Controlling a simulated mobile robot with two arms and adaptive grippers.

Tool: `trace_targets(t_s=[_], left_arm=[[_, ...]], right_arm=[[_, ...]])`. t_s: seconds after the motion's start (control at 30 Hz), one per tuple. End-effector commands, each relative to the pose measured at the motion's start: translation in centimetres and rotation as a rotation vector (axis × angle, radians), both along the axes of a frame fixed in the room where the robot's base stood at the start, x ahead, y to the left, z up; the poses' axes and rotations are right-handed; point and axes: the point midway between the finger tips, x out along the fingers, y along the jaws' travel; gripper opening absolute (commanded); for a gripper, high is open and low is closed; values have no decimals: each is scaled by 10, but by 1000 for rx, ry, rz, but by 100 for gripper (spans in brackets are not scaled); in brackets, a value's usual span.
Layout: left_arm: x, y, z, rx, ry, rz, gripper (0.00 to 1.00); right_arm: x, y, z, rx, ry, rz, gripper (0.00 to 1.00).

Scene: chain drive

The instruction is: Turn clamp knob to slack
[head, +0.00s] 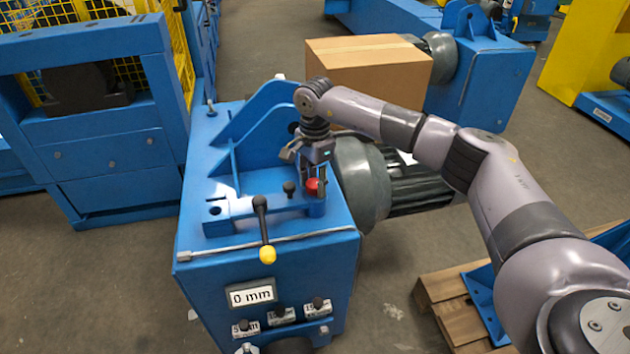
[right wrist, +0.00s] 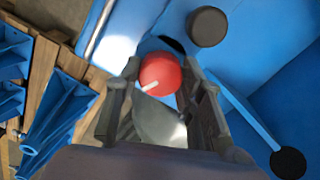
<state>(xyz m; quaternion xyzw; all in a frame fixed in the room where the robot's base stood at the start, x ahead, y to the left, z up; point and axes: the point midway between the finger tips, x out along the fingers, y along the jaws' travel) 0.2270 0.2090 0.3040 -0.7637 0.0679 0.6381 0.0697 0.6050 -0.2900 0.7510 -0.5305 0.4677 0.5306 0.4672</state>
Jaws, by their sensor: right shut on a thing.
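The clamp knob is a red round knob (head: 313,186) with a white pointer line, on top of the blue machine stand (head: 215,300). It also shows in the right wrist view (right wrist: 160,72), between the two fingers. My right gripper (head: 314,180) points down from above, with its fingers shut on the knob. In the right wrist view the white line on the knob points toward the lower left. My left gripper is in neither view.
A display (head: 251,294) reads 0 mm on the stand's front. A grey motor (head: 362,180) sits right of the stand. A cardboard box (head: 365,70) lies behind.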

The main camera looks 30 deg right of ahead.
Motion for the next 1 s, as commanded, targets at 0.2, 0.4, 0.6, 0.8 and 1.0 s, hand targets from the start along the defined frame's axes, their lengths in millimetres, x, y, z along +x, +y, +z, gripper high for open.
trace_targets(t_s=[0.2, 0.4, 0.6, 0.8, 1.0], left_arm=[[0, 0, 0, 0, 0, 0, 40], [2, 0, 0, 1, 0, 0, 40], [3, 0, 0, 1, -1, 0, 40], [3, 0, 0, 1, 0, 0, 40], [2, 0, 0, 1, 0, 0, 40]], right_arm=[[1, 0, 1, 1, -2, 84, 7], [1, 0, 1, 1, -3, 116, 7], [1, 0, 1, 1, -3, 121, 7], [1, 0, 1, 1, -3, 120, 7], [1, 0, 1, 1, -2, 120, 48]])
